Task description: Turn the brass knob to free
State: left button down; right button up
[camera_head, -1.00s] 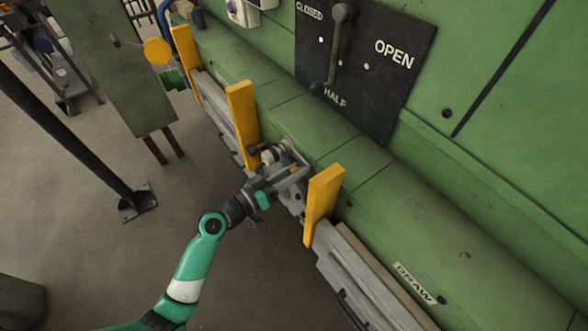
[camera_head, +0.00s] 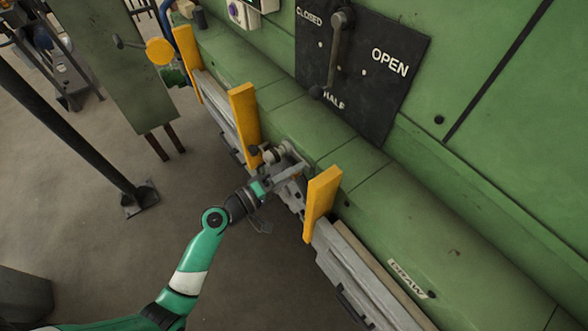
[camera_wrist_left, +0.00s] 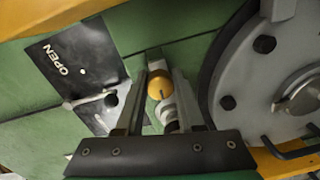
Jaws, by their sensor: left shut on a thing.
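The brass knob (camera_wrist_left: 160,86) shows in the left wrist view as a small golden ball with a dark slot, between the two fingers of my left gripper (camera_wrist_left: 161,80). The fingers are shut on its sides. A short pale shaft with dark rings lies just below it. In the head view my left gripper (camera_head: 288,172) is at the green machine's front, between two yellow posts; the knob is hidden there. My right gripper is not in view.
A black plate (camera_head: 362,65) marked CLOSED, HALF and OPEN carries a lever (camera_head: 333,55) pointing down toward HALF. Yellow posts (camera_head: 245,123) (camera_head: 322,203) flank the gripper. A large grey bolted disc (camera_wrist_left: 275,85) is close at right in the wrist view.

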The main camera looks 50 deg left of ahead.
pick_arm(q)
jog(key=shift+n, duration=0.6)
jog(key=c, duration=0.5)
grip_release()
jog(key=shift+c, duration=0.2)
jog(key=s+a, duration=0.1)
jog(key=s, duration=1)
jog(key=shift+s+a+r+b, duration=0.2)
jog(key=shift+s+b, duration=0.1)
jog(key=shift+b, duration=0.1)
jog(key=shift+w, duration=0.1)
